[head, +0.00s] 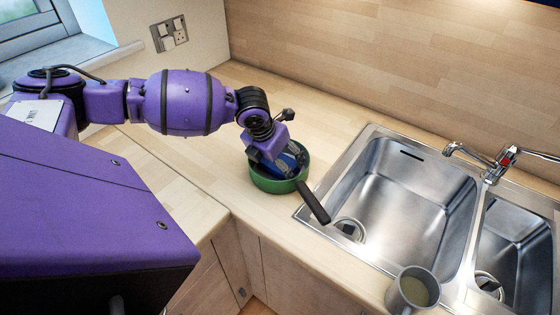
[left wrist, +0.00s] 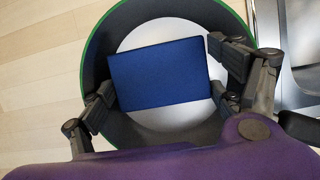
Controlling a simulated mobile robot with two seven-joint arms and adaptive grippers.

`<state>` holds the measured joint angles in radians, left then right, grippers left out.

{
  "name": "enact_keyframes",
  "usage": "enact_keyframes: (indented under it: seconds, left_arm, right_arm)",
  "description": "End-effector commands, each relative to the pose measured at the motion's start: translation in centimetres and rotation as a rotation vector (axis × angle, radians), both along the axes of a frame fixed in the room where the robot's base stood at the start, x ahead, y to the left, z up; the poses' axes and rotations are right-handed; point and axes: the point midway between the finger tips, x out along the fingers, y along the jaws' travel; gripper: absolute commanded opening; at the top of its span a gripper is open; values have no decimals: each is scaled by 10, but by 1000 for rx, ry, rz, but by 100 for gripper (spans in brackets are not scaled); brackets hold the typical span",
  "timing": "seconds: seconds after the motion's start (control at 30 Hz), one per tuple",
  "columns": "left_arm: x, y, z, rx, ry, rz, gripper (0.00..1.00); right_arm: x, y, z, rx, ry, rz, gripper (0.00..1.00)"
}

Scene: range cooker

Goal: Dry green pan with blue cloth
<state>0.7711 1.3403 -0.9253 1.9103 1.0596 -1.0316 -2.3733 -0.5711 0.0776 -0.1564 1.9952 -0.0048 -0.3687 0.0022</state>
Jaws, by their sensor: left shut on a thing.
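The green pan (head: 273,184) stands on the wooden worktop just left of the sink, its dark handle (head: 313,203) pointing toward the front right over the sink's edge. The blue cloth (head: 290,162) is inside the pan. In the left wrist view the cloth (left wrist: 160,76) is a flat blue rectangle over the pale pan floor (left wrist: 150,34), within the green rim (left wrist: 86,47). My left gripper (left wrist: 160,88) reaches down into the pan with a finger at each side of the cloth, shut on it. In the head view this gripper (head: 278,157) partly hides the cloth. My right gripper is not in view.
A steel double sink (head: 397,200) with a tap (head: 492,162) lies to the right of the pan. A grey mug (head: 411,291) stands at the front edge by the sink. The worktop (head: 240,85) behind and left of the pan is clear. Wall sockets (head: 169,34) are at the back left.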

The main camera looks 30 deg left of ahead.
Motion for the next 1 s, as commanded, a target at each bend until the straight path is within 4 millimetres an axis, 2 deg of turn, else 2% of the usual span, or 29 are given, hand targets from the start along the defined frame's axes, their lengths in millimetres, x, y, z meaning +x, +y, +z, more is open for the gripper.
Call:
enact_keyframes:
  seconds: [0.1,0.43,0.7,1.0]
  left_arm:
    - [-7,7,-2,5,6,3,64]
    - [-8,7,1,4,7,1,64]
    - [-5,7,32,4,-3,0,64]
    - [-5,6,60,3,-2,1,64]
  right_arm:
    - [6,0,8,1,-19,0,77]
    - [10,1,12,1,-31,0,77]
    - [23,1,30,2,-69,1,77]
    - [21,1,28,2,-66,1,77]
